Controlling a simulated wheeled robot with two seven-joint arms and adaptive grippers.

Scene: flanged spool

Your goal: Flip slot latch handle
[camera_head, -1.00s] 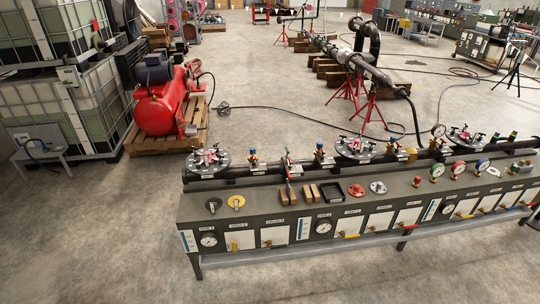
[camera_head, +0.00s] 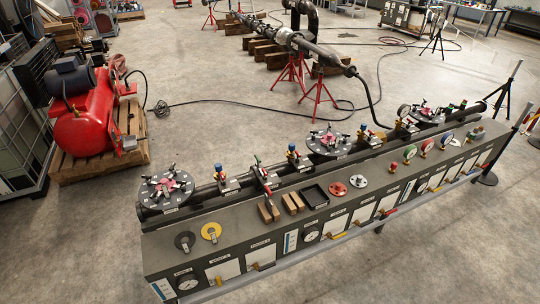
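A long dark bench (camera_head: 160,252) runs diagonally from lower left to upper right, with a black pipe along its back. Round flanged plates (camera_head: 167,187) with small clamps around their rims sit along the pipe; others are in the middle (camera_head: 327,142) and farther right (camera_head: 421,116). A grey disc (camera_head: 185,241) and a yellow disc (camera_head: 210,231), each with a dark stub, lie at the left of the top. Small coloured levers, one yellow (camera_head: 218,281) and one red (camera_head: 390,211), are on the front. I cannot tell which part is the slot latch handle. Neither gripper is in view.
Wooden blocks (camera_head: 268,212), a black tray (camera_head: 315,197) and red (camera_head: 337,189) and grey flanges (camera_head: 358,181) lie on the bench. A red compressor (camera_head: 85,130) stands on a pallet at left. A black hose crosses the floor behind. Floor in front is clear.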

